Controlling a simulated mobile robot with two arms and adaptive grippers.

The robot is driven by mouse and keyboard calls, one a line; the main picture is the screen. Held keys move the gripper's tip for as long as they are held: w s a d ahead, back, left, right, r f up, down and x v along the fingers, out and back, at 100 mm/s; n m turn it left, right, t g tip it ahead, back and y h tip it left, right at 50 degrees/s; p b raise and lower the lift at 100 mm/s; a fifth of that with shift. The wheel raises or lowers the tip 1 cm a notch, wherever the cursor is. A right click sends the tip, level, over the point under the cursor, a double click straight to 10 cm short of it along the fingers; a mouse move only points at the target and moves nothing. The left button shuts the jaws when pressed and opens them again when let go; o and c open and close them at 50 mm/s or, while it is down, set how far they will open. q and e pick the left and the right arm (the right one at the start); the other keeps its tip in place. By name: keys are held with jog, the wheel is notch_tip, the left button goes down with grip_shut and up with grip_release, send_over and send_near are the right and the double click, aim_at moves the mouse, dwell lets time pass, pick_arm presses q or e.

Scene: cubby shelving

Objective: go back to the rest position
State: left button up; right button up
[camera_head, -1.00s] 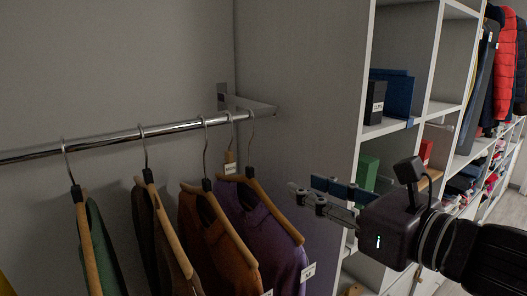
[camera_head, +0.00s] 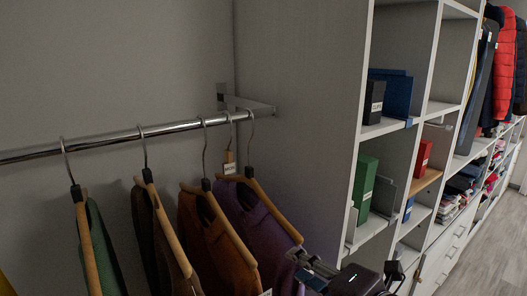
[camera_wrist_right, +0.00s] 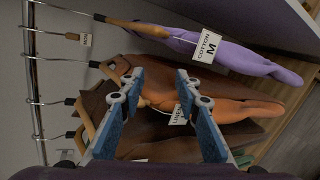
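My right gripper (camera_head: 312,268) shows at the bottom of the head view, low in front of the purple garment (camera_head: 258,230). In the right wrist view my right gripper (camera_wrist_right: 158,92) has its two blue-padded fingers apart with nothing between them. Behind the fingers hang an orange-brown garment (camera_wrist_right: 245,108) and a purple garment (camera_wrist_right: 225,48) with a tag reading "COTTON M". The fingers look apart from the garments, though the exact gap is hard to tell. My left gripper does not show in either view.
A metal rail (camera_head: 110,137) carries several garments on wooden hangers. To the right stands white cubby shelving (camera_head: 433,60) with a blue bin (camera_head: 398,95), a green box (camera_head: 364,188) and a red box (camera_head: 423,157). Grey floor (camera_head: 490,245) is free at far right.

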jog(key=s+d+f+m+g+h, duration=0.2)
jog(key=s+d+f+m, duration=0.1)
jog(key=f+m, duration=0.7)
jog(key=s+d+f+m+g+h, duration=0.25)
jog(key=s+d+f+m, duration=0.35)
jog(key=s+f, duration=0.45)
jog(key=s+d+f+m+g+h, duration=0.2)
jog(key=s+d+f+m+g, duration=0.2)
jog(key=s+f+m, duration=0.6)
notch_tip(320, 180, down, 32)
jog(key=s+n+g+b, duration=0.1)
jog(key=s+g+b, duration=0.1)
jog(key=b, duration=0.3)
jog(key=s+d+f+b, duration=0.3)
jog(key=s+f+b, duration=0.1)
jog(key=s+f, duration=1.3)
notch_tip(320, 180, down, 4)
jog(key=shift+s+f+g, duration=0.25)
jog(key=shift+s+g, duration=0.05)
jog(key=shift+g, duration=0.05)
jog(key=shift+n+h, duration=0.25)
jog(key=shift+n, duration=0.05)
